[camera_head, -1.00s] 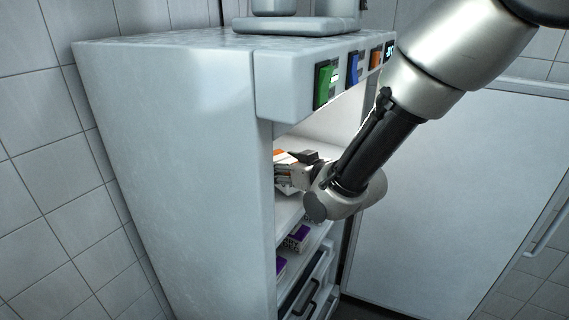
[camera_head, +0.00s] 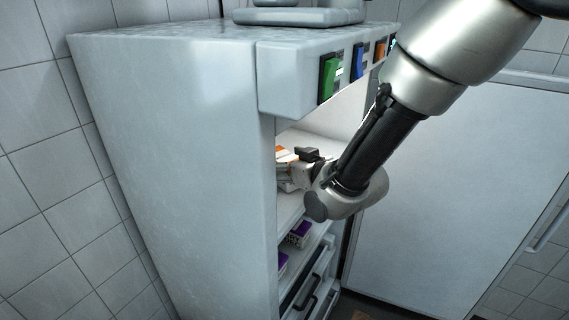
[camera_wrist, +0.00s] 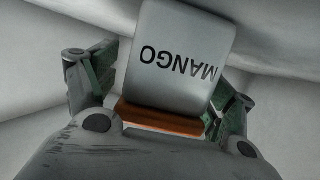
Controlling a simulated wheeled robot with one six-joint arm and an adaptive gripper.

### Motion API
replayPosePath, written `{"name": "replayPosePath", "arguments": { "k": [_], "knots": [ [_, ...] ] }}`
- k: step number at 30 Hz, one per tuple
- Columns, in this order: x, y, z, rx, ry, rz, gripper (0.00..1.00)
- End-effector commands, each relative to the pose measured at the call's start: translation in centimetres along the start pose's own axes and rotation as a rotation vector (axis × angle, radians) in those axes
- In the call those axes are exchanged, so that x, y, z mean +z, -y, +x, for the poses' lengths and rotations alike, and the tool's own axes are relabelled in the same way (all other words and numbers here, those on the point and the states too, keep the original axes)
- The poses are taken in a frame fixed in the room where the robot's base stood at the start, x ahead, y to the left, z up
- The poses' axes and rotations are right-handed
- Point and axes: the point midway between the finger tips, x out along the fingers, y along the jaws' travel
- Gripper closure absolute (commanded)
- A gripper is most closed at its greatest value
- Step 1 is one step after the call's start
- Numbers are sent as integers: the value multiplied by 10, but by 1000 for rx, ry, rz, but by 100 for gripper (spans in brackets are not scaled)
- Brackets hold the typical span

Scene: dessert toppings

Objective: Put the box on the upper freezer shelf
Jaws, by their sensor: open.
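The box (camera_wrist: 180,55) is white with an orange-brown end and the word MANGO, upside down in the wrist view. In the head view its white and orange part (camera_head: 284,156) shows inside the freezer's upper compartment, at the upper shelf (camera_head: 287,213). My gripper (camera_head: 306,160) reaches into that compartment. Its fingers are open, one on each side of the box, with a visible gap at the left finger in the wrist view. The gap at the right finger is small, and contact there is unclear. The box's underside is hidden.
The freezer's left side wall (camera_head: 175,140) and front top panel (camera_head: 310,78) border the opening closely. Purple-marked boxes (camera_head: 299,236) sit on a lower shelf, with drawers (camera_head: 312,290) below. A large white door panel (camera_head: 440,200) stands at the right.

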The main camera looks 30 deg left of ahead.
Motion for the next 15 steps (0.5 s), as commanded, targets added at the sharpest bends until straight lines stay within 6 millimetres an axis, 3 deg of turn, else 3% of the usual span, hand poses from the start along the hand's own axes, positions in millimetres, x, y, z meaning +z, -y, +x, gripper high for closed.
{"name": "replayPosePath", "arguments": {
  "k": [5,15],
  "knots": [
    [-3,0,-18,0,-1,0,17],
    [-3,0,-93,-1,-1,0,17]
  ]
}}
